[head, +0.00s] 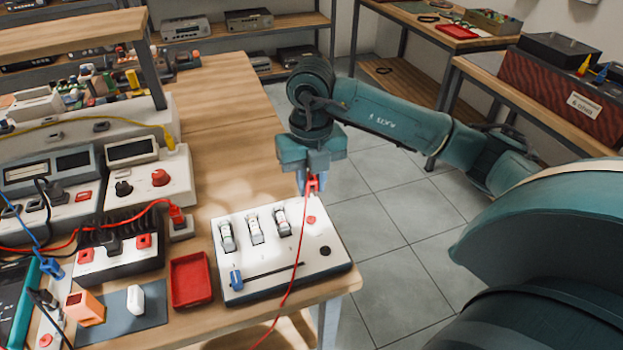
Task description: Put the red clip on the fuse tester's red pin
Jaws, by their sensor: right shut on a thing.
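The fuse tester (267,263) is a white box near the table's front right corner, with several glass-like fuses in its top. Its red pin (311,219) is near the far right corner of its top, and a black pin (325,251) is nearer the front. My right gripper (311,186) is shut on the red clip (312,184), just behind and above the tester's far right edge. The clip appears apart from the red pin. Its red lead (294,275) hangs down across the tester and past the table's front edge. My left gripper is not in view.
A red tray (191,280) lies left of the tester, and a grey mat (119,318) holds an orange block (85,307) and a white one. Instruments with cables crowd the left. Bare table (229,120) lies behind the tester.

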